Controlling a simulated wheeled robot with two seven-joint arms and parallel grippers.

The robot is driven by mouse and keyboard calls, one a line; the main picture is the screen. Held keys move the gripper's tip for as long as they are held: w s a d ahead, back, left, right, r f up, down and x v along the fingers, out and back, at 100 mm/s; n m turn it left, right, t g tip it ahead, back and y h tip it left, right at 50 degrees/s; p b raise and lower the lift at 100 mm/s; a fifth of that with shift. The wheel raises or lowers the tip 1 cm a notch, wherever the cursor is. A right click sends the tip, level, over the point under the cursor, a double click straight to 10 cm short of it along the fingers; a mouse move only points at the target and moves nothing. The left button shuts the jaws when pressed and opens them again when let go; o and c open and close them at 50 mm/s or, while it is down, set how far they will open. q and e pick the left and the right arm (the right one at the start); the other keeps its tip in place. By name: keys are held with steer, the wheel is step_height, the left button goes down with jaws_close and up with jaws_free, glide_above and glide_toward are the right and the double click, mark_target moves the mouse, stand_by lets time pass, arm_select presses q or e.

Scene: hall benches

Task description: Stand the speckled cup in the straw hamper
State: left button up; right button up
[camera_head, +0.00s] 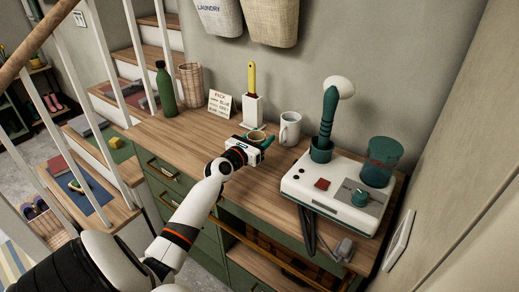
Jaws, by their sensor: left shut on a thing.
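My left gripper (251,146) is over the wooden bench top, shut on a small cup (257,136) with a tan-brown inside and a greenish side. Its speckles are too small to make out, and the gripper hides part of it. I cannot tell whether the cup touches the bench top. A tall, open, straw-coloured woven container (190,86), which looks like the straw hamper, stands at the back left of the bench, apart from the gripper. Its inside is hidden. My right gripper is not in view.
A green bottle (165,87) stands left of the hamper. A small sign (220,103), a yellow-handled brush in a white holder (251,108) and a white mug (290,128) stand along the back. A white machine (335,190) fills the right. Bench (185,133) is clear before the hamper.

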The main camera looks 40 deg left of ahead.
arm_select(q)
step_height(320, 180, down, 3)
steer(key=shift+f+b, duration=0.15)
steer(key=shift+b, duration=0.75)
steer(key=o, duration=1.1)
steer(key=shift+c, duration=0.2)
